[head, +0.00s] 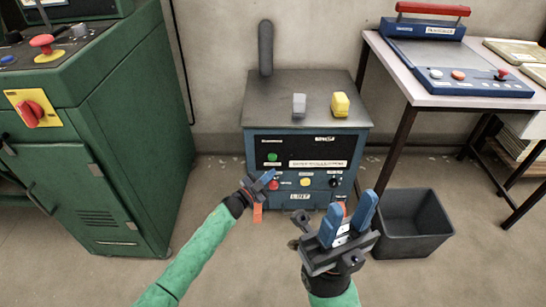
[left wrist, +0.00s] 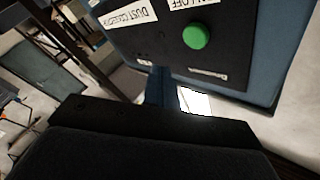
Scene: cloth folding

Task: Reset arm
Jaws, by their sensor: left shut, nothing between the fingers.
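My left gripper (head: 268,175) is in front of the control panel of a blue dust collector box (head: 348,150), close to its red button (head: 273,184). Its blue fingers are together with nothing between them; whether they touch the panel I cannot tell. In the left wrist view, the blue fingers (left wrist: 162,80) point at the panel, below a green button (left wrist: 197,37) and upside-down labels. My right gripper (head: 351,205) is lower and to the right, in front of the box. Its two blue fingers point up, apart and empty. No cloth shows.
A grey block (head: 299,105) and a yellow block (head: 340,104) are on the box. A black bin (head: 412,222) stands at its right, below a table (head: 400,68) with a blue-and-red device (head: 455,68). A green machine (head: 110,130) stands at the left.

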